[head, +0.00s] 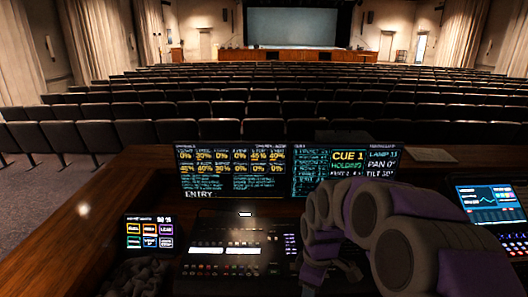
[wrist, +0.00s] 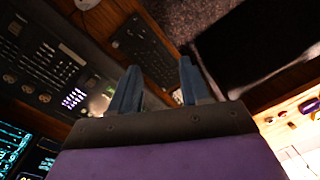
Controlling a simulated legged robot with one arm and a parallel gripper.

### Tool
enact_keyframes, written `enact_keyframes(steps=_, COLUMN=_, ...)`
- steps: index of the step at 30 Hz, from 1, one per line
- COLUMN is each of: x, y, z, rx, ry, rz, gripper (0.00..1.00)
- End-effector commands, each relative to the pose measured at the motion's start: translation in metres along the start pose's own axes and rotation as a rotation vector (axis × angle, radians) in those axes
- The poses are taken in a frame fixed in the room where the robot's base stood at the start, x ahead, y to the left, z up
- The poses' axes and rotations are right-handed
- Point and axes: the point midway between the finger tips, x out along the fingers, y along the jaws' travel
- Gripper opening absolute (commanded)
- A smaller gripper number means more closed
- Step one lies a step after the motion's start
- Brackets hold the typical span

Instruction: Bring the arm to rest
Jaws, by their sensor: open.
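My arm (head: 400,225), in purple and grey segments, arches over the right half of the mixing desk and bends down toward the console. My gripper (wrist: 160,64) shows in the wrist view as two blue-grey fingers standing well apart. Nothing is between the fingers. In the head view the gripper end is low behind the arm's bend and is hard to make out. The lighting console (head: 235,250) lies just left of the arm; it also shows at the left of the wrist view (wrist: 45,65).
Two cue monitors (head: 232,170) (head: 345,170) stand behind the console. A small touch screen (head: 150,234) is at left and a tablet-like screen (head: 490,204) at right, near the arm. A dark keyboard (wrist: 145,50) lies beyond the fingers. Bare wood (head: 75,215) is free at left.

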Motion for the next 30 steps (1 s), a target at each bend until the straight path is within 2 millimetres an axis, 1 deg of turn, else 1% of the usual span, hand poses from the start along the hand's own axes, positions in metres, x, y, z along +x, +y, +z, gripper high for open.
enact_keyframes(steps=1, x=-0.008, y=-0.015, z=0.008, rx=0.050, ry=-0.002, rz=0.000, gripper=0.47)
enact_keyframes(steps=4, x=-0.020, y=-0.045, z=0.025, rx=0.165, ry=-0.013, rz=-0.009, gripper=0.47)
enact_keyframes(steps=9, x=-0.032, y=-0.095, z=0.055, rx=0.373, ry=-0.035, rz=-0.016, gripper=0.47)
enact_keyframes(steps=14, x=-0.038, y=-0.142, z=0.086, rx=0.582, ry=-0.059, rz=-0.019, gripper=0.47)
enact_keyframes(steps=15, x=-0.037, y=-0.154, z=0.094, rx=0.635, ry=-0.069, rz=-0.022, gripper=0.47)
enact_keyframes(steps=18, x=-0.036, y=-0.182, z=0.113, rx=0.771, ry=-0.083, rz=-0.022, gripper=0.47)
enact_keyframes(steps=21, x=-0.033, y=-0.207, z=0.129, rx=0.893, ry=-0.097, rz=-0.022, gripper=0.47)
enact_keyframes(steps=25, x=-0.028, y=-0.230, z=0.144, rx=1.013, ry=-0.108, rz=-0.023, gripper=0.47)
enact_keyframes(steps=27, x=-0.026, y=-0.237, z=0.148, rx=1.054, ry=-0.114, rz=-0.024, gripper=0.47)
enact_keyframes(steps=30, x=-0.025, y=-0.242, z=0.151, rx=1.084, ry=-0.115, rz=-0.024, gripper=0.47)
